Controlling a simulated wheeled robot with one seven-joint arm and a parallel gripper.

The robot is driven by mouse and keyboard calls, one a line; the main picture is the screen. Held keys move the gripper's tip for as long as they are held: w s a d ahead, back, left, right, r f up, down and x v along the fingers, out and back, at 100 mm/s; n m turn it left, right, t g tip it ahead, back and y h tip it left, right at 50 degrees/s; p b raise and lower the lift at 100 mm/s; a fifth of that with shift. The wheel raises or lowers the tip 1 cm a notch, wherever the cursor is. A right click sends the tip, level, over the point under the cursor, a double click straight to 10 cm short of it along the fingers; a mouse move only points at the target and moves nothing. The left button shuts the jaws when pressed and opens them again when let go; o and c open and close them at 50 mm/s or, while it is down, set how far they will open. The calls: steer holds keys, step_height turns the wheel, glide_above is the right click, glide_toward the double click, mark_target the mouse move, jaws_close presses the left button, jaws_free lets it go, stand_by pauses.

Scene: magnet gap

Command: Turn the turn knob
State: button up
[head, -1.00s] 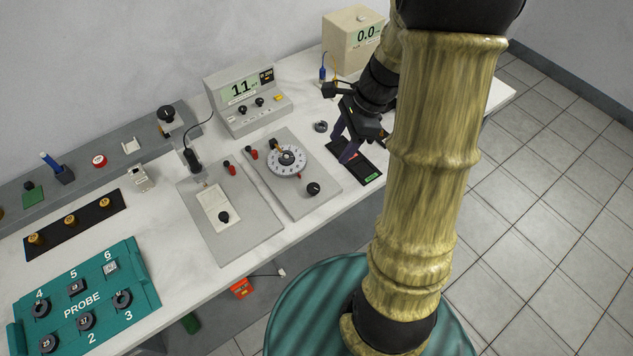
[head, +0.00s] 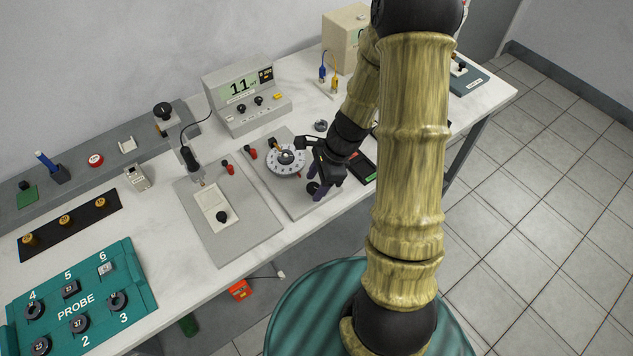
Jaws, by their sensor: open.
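A round white dial (head: 286,161) with a dark centre sits on a grey plate (head: 300,208). A small black knob (head: 312,187) at the front of that plate is partly hidden by my gripper. My gripper (head: 317,190) is open, pointing down, with its fingers at or just above this knob. I cannot tell whether they touch it.
A meter (head: 247,97) reading 11 stands behind the dial. A beige box (head: 343,40) and blue and yellow plugs (head: 328,80) are at the back. A teal PROBE tray (head: 135,272) is at the front left. A dark ring (head: 320,125) lies near the wrist.

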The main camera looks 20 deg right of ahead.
steer(key=c, duration=1)
